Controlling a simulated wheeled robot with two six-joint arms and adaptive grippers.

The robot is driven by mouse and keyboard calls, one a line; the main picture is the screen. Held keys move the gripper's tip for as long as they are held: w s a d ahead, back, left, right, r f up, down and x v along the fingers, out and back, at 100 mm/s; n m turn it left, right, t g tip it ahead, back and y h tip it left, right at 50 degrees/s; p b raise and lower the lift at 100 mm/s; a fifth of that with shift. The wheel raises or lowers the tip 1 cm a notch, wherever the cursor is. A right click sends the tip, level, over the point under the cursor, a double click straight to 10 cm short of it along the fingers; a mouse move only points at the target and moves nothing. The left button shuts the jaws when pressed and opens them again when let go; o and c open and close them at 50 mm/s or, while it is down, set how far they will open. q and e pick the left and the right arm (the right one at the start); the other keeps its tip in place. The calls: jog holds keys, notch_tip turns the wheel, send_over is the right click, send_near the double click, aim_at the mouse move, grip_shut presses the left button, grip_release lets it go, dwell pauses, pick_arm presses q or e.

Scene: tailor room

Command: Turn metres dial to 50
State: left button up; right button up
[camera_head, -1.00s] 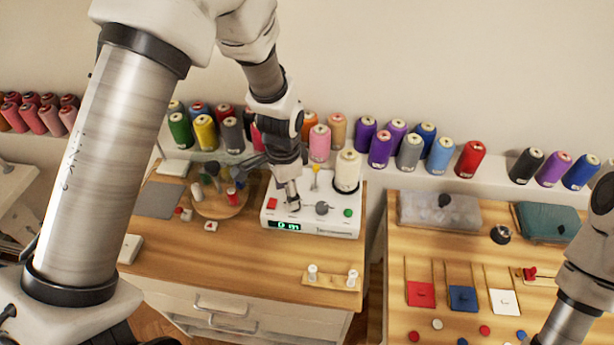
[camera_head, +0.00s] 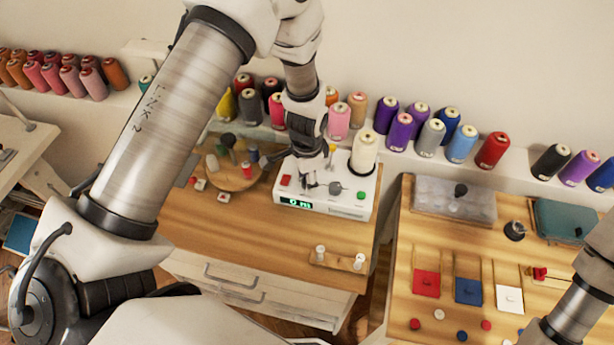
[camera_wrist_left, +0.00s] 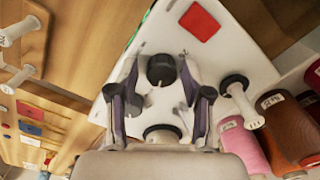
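The white winding machine (camera_head: 325,208) stands at the back right of the wooden table, with a green display (camera_head: 296,203) reading about 0 m. A dark dial (camera_head: 335,188) sits on its top, just right of my left gripper (camera_head: 310,184). In the left wrist view the fingers of this gripper (camera_wrist_left: 157,72) are spread, with one black knob (camera_wrist_left: 161,69) between the tips and clear gaps beside it. I cannot read which knob is the metres dial. My right gripper is out of view.
A red button (camera_head: 286,180), a green button (camera_head: 361,195) and a white thread cone (camera_head: 364,153) are on the machine. A round spool stand (camera_head: 238,180) is to its left, and a small board with two white spools (camera_head: 338,260) is in front.

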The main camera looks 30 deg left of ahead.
pick_arm(q)
grip_shut()
jog(key=shift+f, duration=0.1)
jog(key=shift+s, duration=0.15)
jog(key=shift+f+n, duration=0.1)
jog(key=shift+n, duration=0.3)
jog(key=n, duration=0.3)
jog(key=shift+s, duration=0.1)
jog(key=n, duration=0.5)
jog(key=shift+p, duration=0.4)
jog(key=n, duration=0.9)
jog(key=shift+d+p, duration=0.1)
jog(key=shift+p, duration=0.3)
